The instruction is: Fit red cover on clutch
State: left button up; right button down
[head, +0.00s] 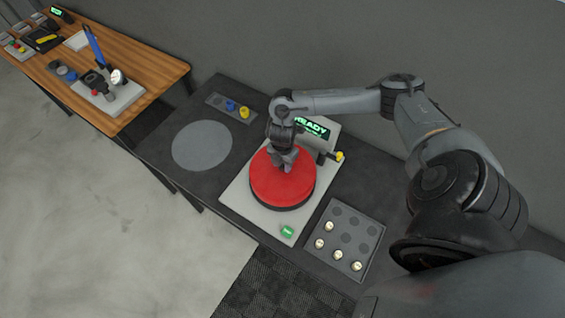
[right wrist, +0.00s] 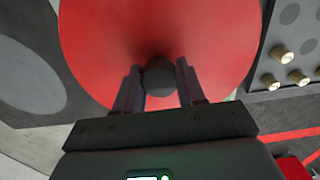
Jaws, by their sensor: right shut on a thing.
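The red cover (head: 284,184) is a round red disc over a dark round base, the clutch (head: 282,207), on the pale machine plate in the head view. My right gripper (head: 283,160) comes down over the cover's middle. In the right wrist view, its two fingers stand either side of a dark round knob (right wrist: 159,76) on the red cover (right wrist: 100,45); the gripper is shut on this knob. The cover looks level over the clutch; whether it is fully seated cannot be told. My left gripper is not in view.
A tray (head: 368,222) with several brass-coloured pegs lies right of the plate. A grey disc area (head: 202,146) is bare to the left. A small holder (head: 217,101) has blue and yellow knobs. A screen (head: 313,127) reads READY; a green button (head: 287,231) sits in front.

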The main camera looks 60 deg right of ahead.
jog(key=shift+f+b, duration=0.65)
jog(key=shift+f, duration=0.4)
jog(key=c, duration=0.7)
grip_release()
jog(key=o, duration=0.5)
jog(key=shift+r, duration=0.1)
jog(key=shift+r+p, duration=1.3)
jog(key=shift+p, duration=0.15)
jog(key=shift+r+p, duration=2.15)
jog(key=shift+p, duration=0.1)
